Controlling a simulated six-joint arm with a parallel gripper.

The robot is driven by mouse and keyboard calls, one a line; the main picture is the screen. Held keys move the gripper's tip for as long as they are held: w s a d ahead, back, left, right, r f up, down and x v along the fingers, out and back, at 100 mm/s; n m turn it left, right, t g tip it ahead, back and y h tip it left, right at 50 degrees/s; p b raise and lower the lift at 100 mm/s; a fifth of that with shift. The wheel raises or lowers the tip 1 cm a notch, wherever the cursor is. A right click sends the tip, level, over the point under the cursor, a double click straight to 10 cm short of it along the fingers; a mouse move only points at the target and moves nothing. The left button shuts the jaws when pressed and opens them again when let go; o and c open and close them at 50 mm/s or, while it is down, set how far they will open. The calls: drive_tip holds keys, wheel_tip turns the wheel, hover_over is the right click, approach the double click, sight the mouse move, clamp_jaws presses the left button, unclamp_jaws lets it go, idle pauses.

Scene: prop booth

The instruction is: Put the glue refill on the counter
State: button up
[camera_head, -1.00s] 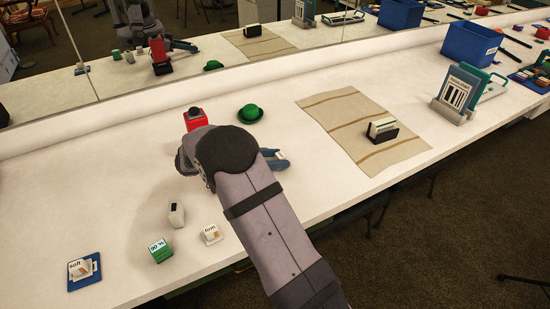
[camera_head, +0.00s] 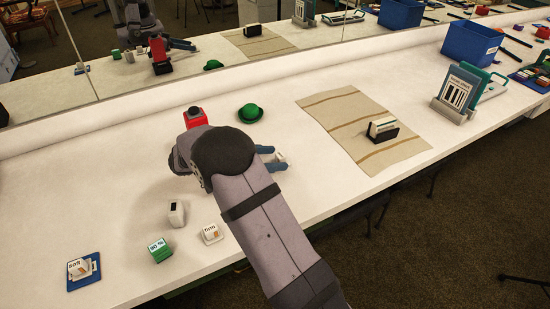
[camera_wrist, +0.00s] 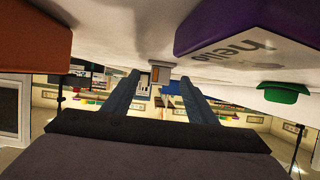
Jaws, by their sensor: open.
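My gripper (camera_head: 272,157) is open, low over the counter and pointing right.
A green hat (camera_head: 250,113) and a red object with a dark top (camera_head: 195,117) stand behind my arm. A striped cloth (camera_head: 335,110) with a black holder (camera_head: 384,130) lies right. Several small blocks (camera_head: 160,250) stand front left. A purple box (camera_wrist: 235,35) is close in the wrist view.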

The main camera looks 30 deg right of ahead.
drive_tip(key=shift+b+v, duration=0.35)
drive_tip(key=shift+v, duration=2.7)
